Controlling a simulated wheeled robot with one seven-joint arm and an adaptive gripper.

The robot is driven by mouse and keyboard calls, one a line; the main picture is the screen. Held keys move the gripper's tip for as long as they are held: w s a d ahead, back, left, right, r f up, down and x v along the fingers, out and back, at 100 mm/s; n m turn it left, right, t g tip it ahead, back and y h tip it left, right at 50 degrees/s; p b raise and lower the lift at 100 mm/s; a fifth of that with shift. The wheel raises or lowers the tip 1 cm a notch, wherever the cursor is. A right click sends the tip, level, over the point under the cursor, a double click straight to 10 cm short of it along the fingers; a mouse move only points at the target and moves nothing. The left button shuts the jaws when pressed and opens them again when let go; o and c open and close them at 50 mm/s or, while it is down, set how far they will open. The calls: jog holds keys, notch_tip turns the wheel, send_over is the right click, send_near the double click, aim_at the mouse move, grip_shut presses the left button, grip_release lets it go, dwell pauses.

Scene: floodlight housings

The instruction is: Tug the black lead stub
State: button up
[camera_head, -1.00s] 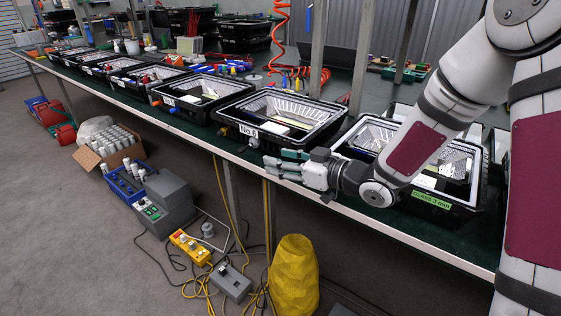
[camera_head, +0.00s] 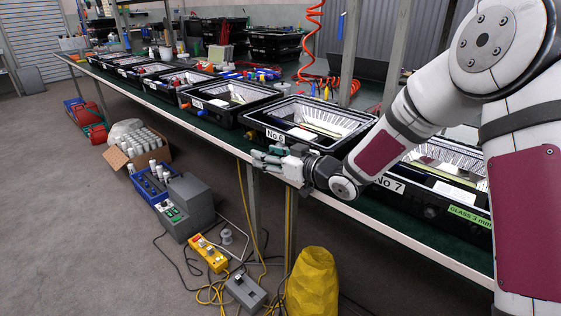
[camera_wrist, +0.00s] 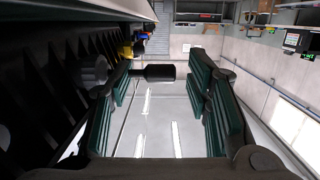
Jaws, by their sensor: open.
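The black lead stub (camera_wrist: 160,72) shows in the wrist view as a short dark cylinder pointing right from the dark housing wall. It lies between the tips of my open gripper (camera_wrist: 163,68), and I cannot tell whether either finger touches it. In the head view my gripper (camera_head: 268,158) is at the front of the housing labelled No 6 (camera_head: 318,145), just below its label (camera_head: 276,134). The stub cannot be made out there; my gripper covers that part of the front.
The No 7 housing (camera_head: 388,184) stands to the right, under my arm. More housings, one with a blue stub (camera_head: 201,113), line the bench to the left. A grey round fitting (camera_wrist: 88,70) is close by my left finger in the wrist view. The bench edge (camera_head: 400,236) runs below.

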jog(key=shift+w+a, duration=0.3)
jog(key=shift+a, duration=0.1)
grip_shut()
dwell(0.6)
jog(key=shift+s+a, duration=0.1)
jog(key=shift+c, duration=0.2)
grip_release()
